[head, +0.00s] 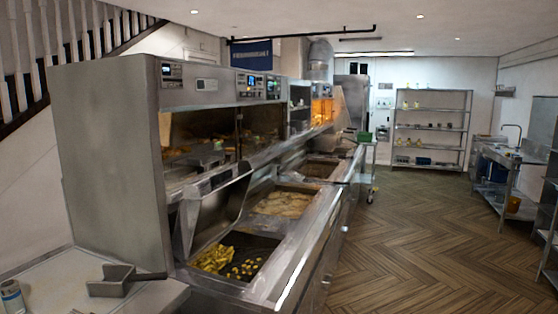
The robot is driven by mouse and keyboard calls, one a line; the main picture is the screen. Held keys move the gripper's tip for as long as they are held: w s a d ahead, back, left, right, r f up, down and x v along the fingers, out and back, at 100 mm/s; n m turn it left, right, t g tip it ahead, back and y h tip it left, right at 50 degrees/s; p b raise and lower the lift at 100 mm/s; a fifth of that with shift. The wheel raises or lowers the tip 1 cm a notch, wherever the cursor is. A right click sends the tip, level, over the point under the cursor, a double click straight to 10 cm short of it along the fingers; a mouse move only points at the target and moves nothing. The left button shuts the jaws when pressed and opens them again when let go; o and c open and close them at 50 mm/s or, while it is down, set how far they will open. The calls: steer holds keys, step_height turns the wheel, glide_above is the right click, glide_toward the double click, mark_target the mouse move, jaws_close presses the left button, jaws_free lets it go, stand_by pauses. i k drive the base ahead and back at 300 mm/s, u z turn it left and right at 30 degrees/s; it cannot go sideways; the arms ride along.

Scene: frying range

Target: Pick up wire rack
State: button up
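I cannot make out a wire rack for certain in the head view. A long steel frying range (105,150) runs from the left foreground toward the back. Its near pan (255,262) holds yellow chips (213,258) and scattered pieces. A pan farther along holds pale battered-looking food (283,203). A square metal scoop (112,281) with a dark handle lies on the white counter (60,262) at lower left. My gripper is not in view.
A can (12,297) stands at the counter's left edge. Open shelving (431,126) with small items stands at the back wall. A steel sink table (497,165) is at right. The wooden floor (415,235) between range and table is clear.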

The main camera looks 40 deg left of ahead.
mark_target(199, 161)
steer(key=z, duration=0.4)
steer(key=i, duration=3.85)
steer(key=u, duration=3.15)
